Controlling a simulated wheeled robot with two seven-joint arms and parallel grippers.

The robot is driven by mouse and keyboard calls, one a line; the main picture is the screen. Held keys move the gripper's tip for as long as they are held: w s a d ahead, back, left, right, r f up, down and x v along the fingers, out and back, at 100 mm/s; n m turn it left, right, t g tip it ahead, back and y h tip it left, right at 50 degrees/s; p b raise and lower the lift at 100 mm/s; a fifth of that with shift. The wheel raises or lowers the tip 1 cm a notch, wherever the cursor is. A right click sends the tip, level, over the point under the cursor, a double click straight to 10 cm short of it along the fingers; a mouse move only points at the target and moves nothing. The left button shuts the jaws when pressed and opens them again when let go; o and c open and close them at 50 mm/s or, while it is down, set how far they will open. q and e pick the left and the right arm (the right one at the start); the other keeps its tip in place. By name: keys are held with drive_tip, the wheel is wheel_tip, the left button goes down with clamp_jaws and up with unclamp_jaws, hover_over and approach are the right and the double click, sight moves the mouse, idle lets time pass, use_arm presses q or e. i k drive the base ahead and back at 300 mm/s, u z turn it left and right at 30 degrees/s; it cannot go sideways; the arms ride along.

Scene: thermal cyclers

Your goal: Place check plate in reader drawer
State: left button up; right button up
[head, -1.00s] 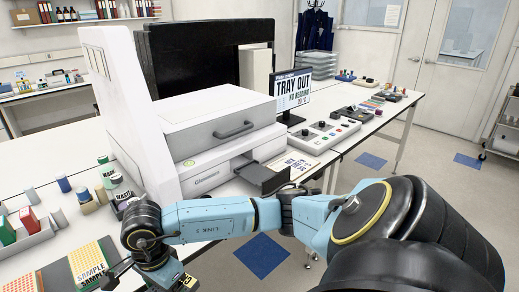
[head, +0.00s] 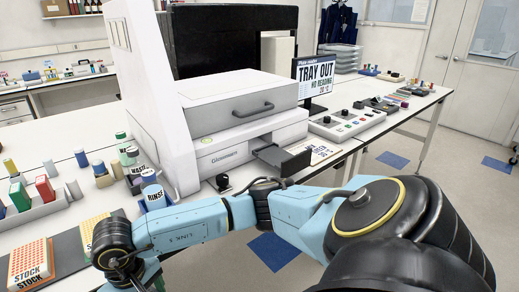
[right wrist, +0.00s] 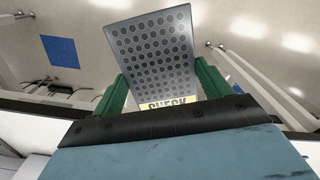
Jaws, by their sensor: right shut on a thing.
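The check plate (right wrist: 152,50) is a grey plate with rows of dark round wells and a yellow CHECK label. In the right wrist view it is gripped between the green fingers of my right gripper (right wrist: 163,85). The reader (head: 240,120) is a white machine on the bench in the head view. Its dark drawer (head: 284,158) sticks out at the front and looks empty. My right arm crosses below the drawer, its wrist low at the left. The plate is not clearly visible in the head view. My left gripper is not in view.
The screen (head: 318,78) reads TRAY OUT, NO READING. A control box (head: 345,122) stands right of the reader. A STOCK plate (head: 30,262), a rack with boxes (head: 40,205) and a RINSE bottle (head: 153,195) are at left. A small black knob (head: 223,182) stands before the reader.

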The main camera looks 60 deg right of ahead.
sight(277, 157)
drive_tip(key=u, duration=2.2)
drive_tip(key=k, duration=2.3)
drive_tip(key=z, duration=1)
